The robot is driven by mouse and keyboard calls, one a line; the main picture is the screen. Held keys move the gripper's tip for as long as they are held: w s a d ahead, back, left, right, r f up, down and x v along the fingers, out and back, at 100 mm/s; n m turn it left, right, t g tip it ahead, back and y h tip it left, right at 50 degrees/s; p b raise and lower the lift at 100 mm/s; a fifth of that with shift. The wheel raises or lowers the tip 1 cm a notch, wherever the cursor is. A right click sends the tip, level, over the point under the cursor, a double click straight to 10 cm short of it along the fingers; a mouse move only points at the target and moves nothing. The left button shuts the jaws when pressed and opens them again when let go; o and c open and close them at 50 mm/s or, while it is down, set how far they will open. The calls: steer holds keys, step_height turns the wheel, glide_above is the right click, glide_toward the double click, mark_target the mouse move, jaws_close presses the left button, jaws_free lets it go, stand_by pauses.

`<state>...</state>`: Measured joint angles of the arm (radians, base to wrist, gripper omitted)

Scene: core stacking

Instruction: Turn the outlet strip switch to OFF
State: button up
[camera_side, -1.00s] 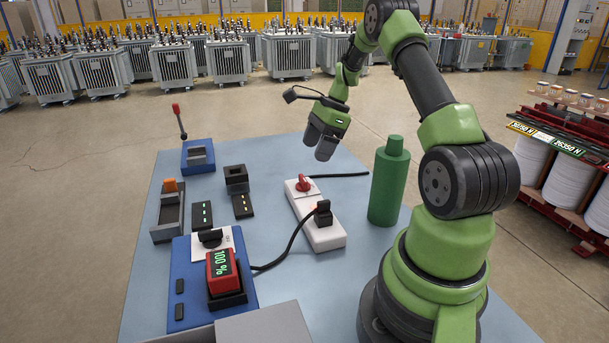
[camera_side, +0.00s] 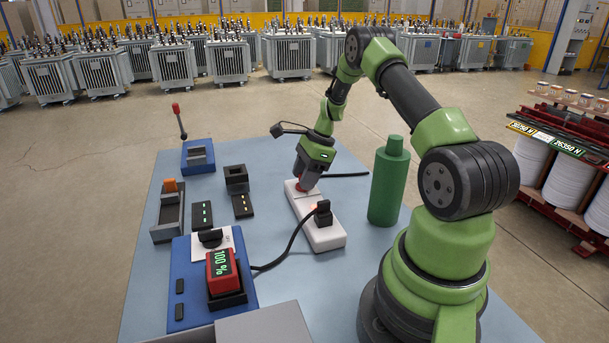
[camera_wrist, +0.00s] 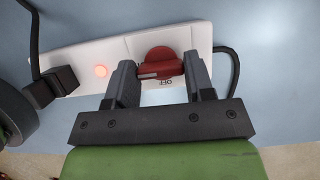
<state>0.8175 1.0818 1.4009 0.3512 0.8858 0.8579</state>
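The white outlet strip (camera_side: 322,233) lies on the blue table, with a black plug (camera_side: 323,213) in its near end. Its red rotary switch (camera_wrist: 162,58) sits at the far end and is mostly hidden behind my gripper in the side view. A round light (camera_wrist: 101,71) on the strip glows orange-red. My gripper (camera_side: 306,184) is down at the switch. Its fingers (camera_wrist: 160,76) stand apart on either side of the red handle. I cannot tell whether they touch it.
A green bottle (camera_side: 385,188) stands to the right of the strip, near my arm. A black cord (camera_side: 284,249) runs left from the plug to the blue unit with a red 100 % display (camera_side: 223,276). Several small fixtures stand on the left of the table.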

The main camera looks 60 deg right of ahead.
steer(key=shift+c, duration=0.7)
steer(key=shift+n, duration=0.3)
steer(key=n+g+y, duration=0.1)
steer(key=n, duration=0.2)
steer(key=shift+w+n, duration=0.1)
steer(key=shift+n, duration=0.2)
steer(key=n+g, duration=0.2)
steer(key=n, duration=0.2)
steer(key=shift+w+n, duration=0.1)
steer(key=shift+n, duration=0.2)
steer(key=n+g, duration=0.1)
steer(key=n, duration=0.3)
steer(key=shift+g, duration=0.4)
steer(key=shift+a+n+g+h, duration=0.15)
steer(key=shift+n+g, duration=0.25)
steer(key=shift+n, duration=0.85)
steer(key=shift+d+n+g+h, duration=0.1)
steer(key=shift+n+g+h, duration=0.25)
steer(key=shift+n, duration=0.9)
